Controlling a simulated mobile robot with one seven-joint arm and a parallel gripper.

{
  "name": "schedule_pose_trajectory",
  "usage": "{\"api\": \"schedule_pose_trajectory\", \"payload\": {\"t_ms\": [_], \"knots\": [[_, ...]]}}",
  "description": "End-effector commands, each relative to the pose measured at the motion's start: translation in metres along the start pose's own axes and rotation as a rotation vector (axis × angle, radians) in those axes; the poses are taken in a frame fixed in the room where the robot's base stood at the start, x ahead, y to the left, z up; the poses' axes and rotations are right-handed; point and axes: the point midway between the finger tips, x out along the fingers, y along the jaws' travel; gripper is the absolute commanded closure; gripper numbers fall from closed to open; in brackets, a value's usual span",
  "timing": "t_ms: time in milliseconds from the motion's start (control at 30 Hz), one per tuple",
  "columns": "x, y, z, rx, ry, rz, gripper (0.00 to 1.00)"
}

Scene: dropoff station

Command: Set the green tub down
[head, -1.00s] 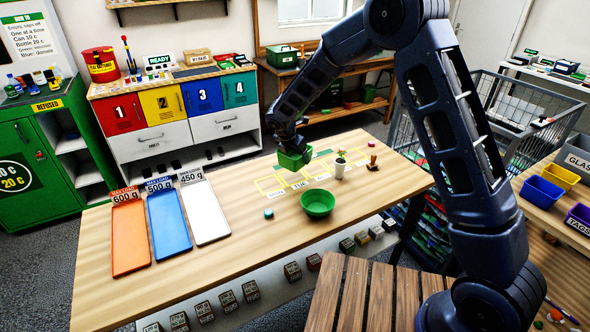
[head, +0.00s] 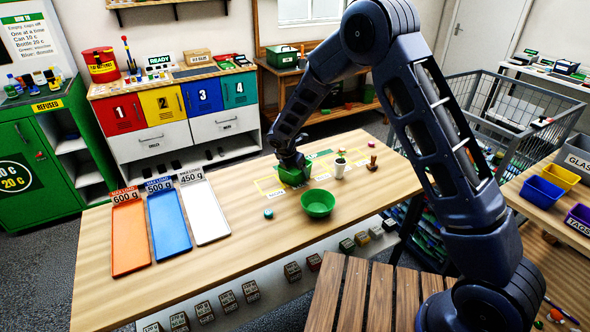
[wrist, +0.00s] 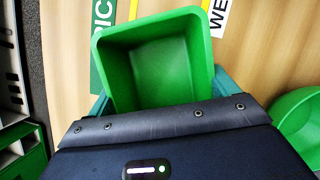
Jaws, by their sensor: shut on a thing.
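The green tub (head: 294,178) is at the back of the wooden table, by the yellow outlined spaces. My gripper (head: 291,163) reaches down from above and is shut on it. In the wrist view the tub (wrist: 155,65) is upright, square-mouthed and empty, with my gripper (wrist: 158,100) along its near side. The head view does not clearly show whether its base touches the table (head: 240,240).
A round green bowl (head: 318,203) stands just in front of the tub. A white pot with a plant (head: 339,168) and a brown stamp (head: 372,163) stand to the right. Orange (head: 130,240), blue (head: 169,225) and white (head: 204,213) trays lie at left.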

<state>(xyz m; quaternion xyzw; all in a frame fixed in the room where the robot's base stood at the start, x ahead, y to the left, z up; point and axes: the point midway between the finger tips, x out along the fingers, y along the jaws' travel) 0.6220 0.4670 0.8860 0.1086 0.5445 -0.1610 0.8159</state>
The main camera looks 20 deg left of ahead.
Motion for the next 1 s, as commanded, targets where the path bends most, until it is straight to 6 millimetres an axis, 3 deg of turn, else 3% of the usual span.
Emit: {"api": "schedule_pose_trajectory", "payload": {"t_ms": [67,100,133,533,1000], "knots": [[0.002,0.0,-0.001,0.0,0.0,-0.001,0.37],[0.002,0.0,-0.001,0.0,0.0,0.0,0.07],[0.002,0.0,-0.001,0.0,0.0,0.0,0.01],[-0.009,0.0,0.001,0.001,0.0,0.001,0.0],[-0.094,0.0,0.001,0.001,0.0,0.002,0.0]]}}
